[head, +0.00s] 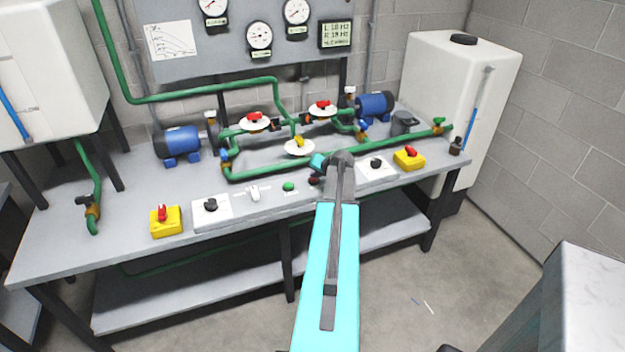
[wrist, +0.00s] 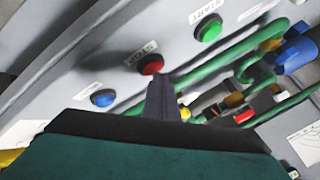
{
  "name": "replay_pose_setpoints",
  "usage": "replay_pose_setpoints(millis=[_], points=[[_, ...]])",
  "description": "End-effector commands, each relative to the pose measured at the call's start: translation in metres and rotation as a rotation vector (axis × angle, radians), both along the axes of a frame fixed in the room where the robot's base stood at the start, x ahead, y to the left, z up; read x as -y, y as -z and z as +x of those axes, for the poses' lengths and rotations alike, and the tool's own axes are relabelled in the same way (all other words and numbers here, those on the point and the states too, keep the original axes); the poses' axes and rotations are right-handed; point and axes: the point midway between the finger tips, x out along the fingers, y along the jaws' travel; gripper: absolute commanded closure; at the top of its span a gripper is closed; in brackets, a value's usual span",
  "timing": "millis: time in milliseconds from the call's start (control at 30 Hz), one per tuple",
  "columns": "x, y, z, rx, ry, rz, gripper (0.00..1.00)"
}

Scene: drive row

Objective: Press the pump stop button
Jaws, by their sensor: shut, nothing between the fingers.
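The red stop button (wrist: 151,64) is a round cap on the sloped grey panel in the wrist view, with a label beside it that I read, blurred, as STOP. In the head view a dark red button (head: 314,181) shows beside the end of my arm. My gripper (wrist: 160,82) is shut and empty, its dark fingertips just below and right of the red button in the wrist view. I cannot tell whether they touch it. In the head view my arm's end hides part of the panel.
A green START button (wrist: 208,28) and a blue button (wrist: 103,98) flank the red one. Yellow boxes with red switches (head: 166,221) (head: 409,158) stand at both panel ends. Green pipes (head: 270,171), valves and blue pumps (head: 180,143) lie behind the panel.

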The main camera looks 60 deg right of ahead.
Motion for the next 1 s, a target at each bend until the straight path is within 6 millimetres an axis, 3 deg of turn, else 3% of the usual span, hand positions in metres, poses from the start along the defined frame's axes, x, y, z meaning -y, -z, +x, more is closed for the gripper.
replay_pose_setpoints(millis=[733,1000], points=[[0.000,-0.012,0.000,0.000,-0.001,-0.001,1.00],[0.000,-0.027,0.000,0.000,0.000,-0.001,1.00]])
